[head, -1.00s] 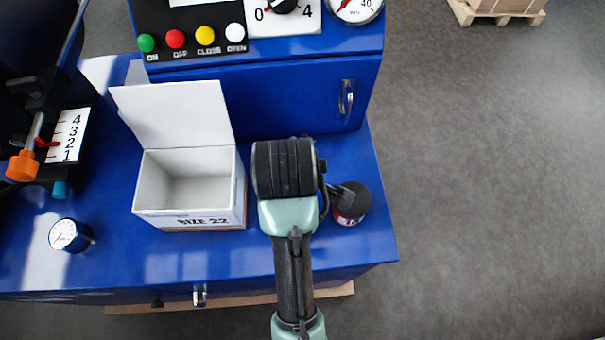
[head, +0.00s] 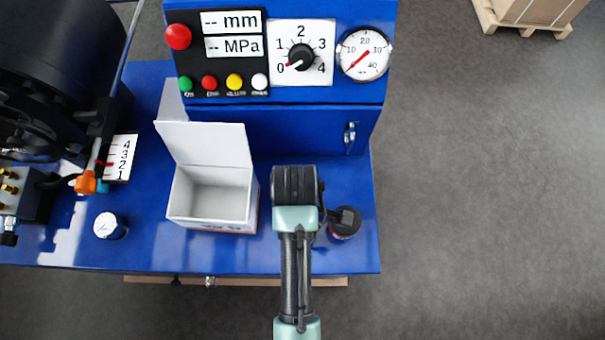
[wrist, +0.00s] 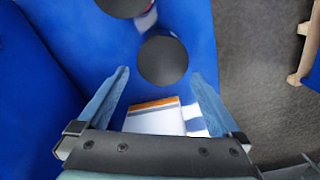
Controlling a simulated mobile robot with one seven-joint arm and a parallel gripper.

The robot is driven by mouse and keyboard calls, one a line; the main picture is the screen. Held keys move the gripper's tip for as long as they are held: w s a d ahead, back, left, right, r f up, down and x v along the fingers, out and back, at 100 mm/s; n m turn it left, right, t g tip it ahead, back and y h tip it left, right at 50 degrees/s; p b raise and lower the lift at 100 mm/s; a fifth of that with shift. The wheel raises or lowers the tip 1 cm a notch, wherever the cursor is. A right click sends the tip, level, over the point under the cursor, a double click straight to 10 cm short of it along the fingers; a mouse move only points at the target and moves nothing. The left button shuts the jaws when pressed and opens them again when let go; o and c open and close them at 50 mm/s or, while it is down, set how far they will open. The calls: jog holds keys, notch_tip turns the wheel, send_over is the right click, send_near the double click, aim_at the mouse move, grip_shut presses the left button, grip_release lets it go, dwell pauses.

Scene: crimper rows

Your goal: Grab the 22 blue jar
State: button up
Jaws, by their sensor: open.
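In the wrist view a round dark lid of a jar (wrist: 163,60) lies just ahead of and between the fingertips of my gripper (wrist: 159,76). The fingers are apart and empty. This jar's label colour and number cannot be read, and the arm hides it in the head view. A second dark-lidded jar (wrist: 122,4) is cut off at the wrist view's top edge, with a bit of pinkish label. It also shows in the head view (head: 345,224), right of my arm's end, partly covered, with a reddish side.
An open white box (head: 212,199) with its lid raised stands left of my arm; its orange-striped side (wrist: 153,117) shows in the wrist view. A blue panel cabinet (head: 265,130) rises behind. A small gauge (head: 110,226) sits at left. The blue bench (head: 365,255) ends at right.

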jog(key=shift+f, duration=0.85)
jog(key=f, duration=0.1)
jog(key=f+p, duration=0.1)
jog(key=f, duration=0.1)
jog(key=d+f, duration=0.1)
jog(key=shift+s+f, duration=0.35)
jog(key=shift+s, duration=0.05)
jog(key=shift+f, duration=0.35)
jog(key=shift+w+r, duration=0.1)
grip_shut()
